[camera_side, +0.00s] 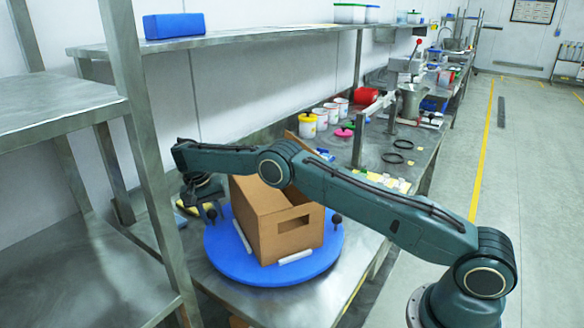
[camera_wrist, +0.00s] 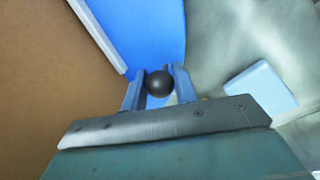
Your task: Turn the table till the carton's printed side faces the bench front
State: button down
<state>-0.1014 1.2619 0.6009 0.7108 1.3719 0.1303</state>
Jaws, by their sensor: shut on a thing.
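A blue round turntable (camera_side: 225,256) lies on the steel bench, and its blue surface also shows in the wrist view (camera_wrist: 150,30). A brown cardboard carton (camera_side: 290,240) stands upright on it, between white strips; its near face has a handle cut-out, and I see no print on the faces in view. A dark knob (camera_side: 336,219) stands at the turntable's right rim. My gripper (camera_side: 212,212) is at the left rim. In the wrist view my gripper (camera_wrist: 160,84) is shut on another dark ball knob (camera_wrist: 160,83), with the carton wall beside it.
A steel rack (camera_side: 130,110) stands close on the left. White tubs (camera_side: 320,117), a red container (camera_side: 367,97) and black rings (camera_side: 398,150) are farther back on the bench. A shelf (camera_side: 230,38) runs above. A pale blue block (camera_wrist: 260,88) lies near my gripper.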

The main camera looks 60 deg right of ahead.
aim_at(216, 246)
jog(key=c, duration=1.1)
grip_release()
jog(key=shift+c, duration=0.2)
jog(key=shift+s+a, duration=0.1)
jog(key=shift+a, duration=0.05)
jog(key=shift+s+a+n, duration=0.6)
jog(key=shift+a+n, duration=0.1)
jog(key=shift+a, duration=0.1)
jog(key=shift+s+a+n, duration=0.6)
jog(key=shift+a+n, duration=0.1)
jog(key=shift+a, duration=0.05)
jog(key=shift+s+a+n+t+h, duration=0.15)
jog(key=shift+s+a+n+t, duration=0.1)
jog(key=shift+s+a+n, duration=0.65)
jog(key=shift+s+a+n+t+h, duration=0.15)
jog(key=shift+s+a+n+t, duration=0.1)
jog(key=shift+s+a+n, duration=0.6)
notch_tip(216, 246, up, 13)
jog(key=a, duration=0.2)
jog(key=s+d+r+t, duration=0.1)
jog(key=s+d+r, duration=0.2)
jog(key=s+r, duration=0.2)
jog(key=s+d+r+t, duration=0.1)
jog(key=s+d+r, duration=0.2)
jog(key=s+r, duration=0.2)
jog(key=shift+s+d+r, duration=0.15)
jog(key=shift+d+r, duration=0.1)
jog(key=shift+r, duration=1.65)
